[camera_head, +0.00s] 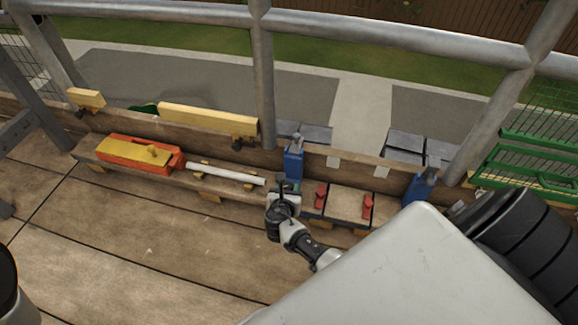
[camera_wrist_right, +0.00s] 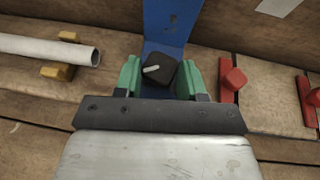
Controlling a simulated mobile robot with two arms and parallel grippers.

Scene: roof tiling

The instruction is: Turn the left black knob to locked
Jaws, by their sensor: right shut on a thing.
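The left black knob (camera_wrist_right: 160,72) is in the wrist view, low on a blue bracket (camera_wrist_right: 172,20). It has a white pointer mark that points left in that view. My right gripper (camera_wrist_right: 158,80) has its green fingers on both sides of the knob and is shut on it. In the head view the same blue bracket (camera_head: 293,162) stands against the plank, with my right gripper (camera_head: 286,188) at its foot. The knob is hidden there by the gripper. A second blue bracket (camera_head: 419,187) stands further right; no knob is clear on it. My left gripper is out of view.
Red latches (camera_head: 320,196) are just right of the gripper. A white tube (camera_head: 226,173) on yellow rests and an orange-yellow tool (camera_head: 130,153) lie to the left. Metal railing posts (camera_head: 263,90) rise behind. The deck in front is clear.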

